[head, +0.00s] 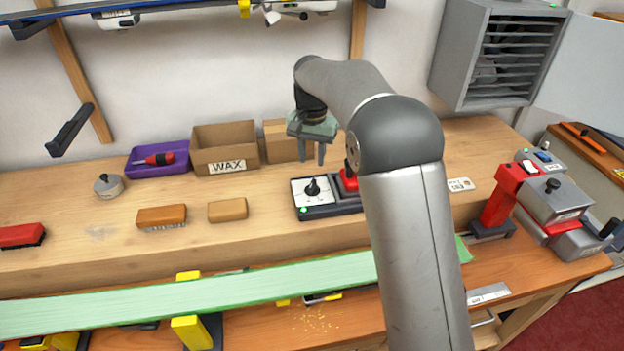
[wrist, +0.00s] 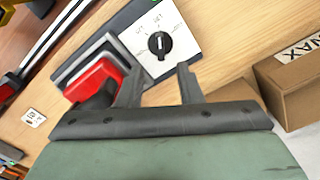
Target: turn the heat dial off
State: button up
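The heat dial (head: 313,187) is a black knob on a white panel in a dark housing, on the raised bench shelf. In the wrist view the dial (wrist: 159,44) has a white pointer line and small labels around it, too small to read surely. My gripper (head: 312,159) points down, above and slightly behind the dial, apart from it. In the wrist view its two fingers (wrist: 160,70) are spread with nothing between them, and the dial shows just beyond the tips.
A red block-like part (wrist: 98,80) adjoins the dial panel on its right in the head view. A WAX box (head: 225,150) and purple tray (head: 158,160) stand behind left. A tan block (head: 228,210) lies left of the dial. A green-topped ski (head: 200,296) runs along the front.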

aim_at(312, 184)
notch_tip(312, 184, down, 9)
jog(key=shift+r+p, duration=0.1)
jog(key=shift+p, duration=0.5)
grip_shut()
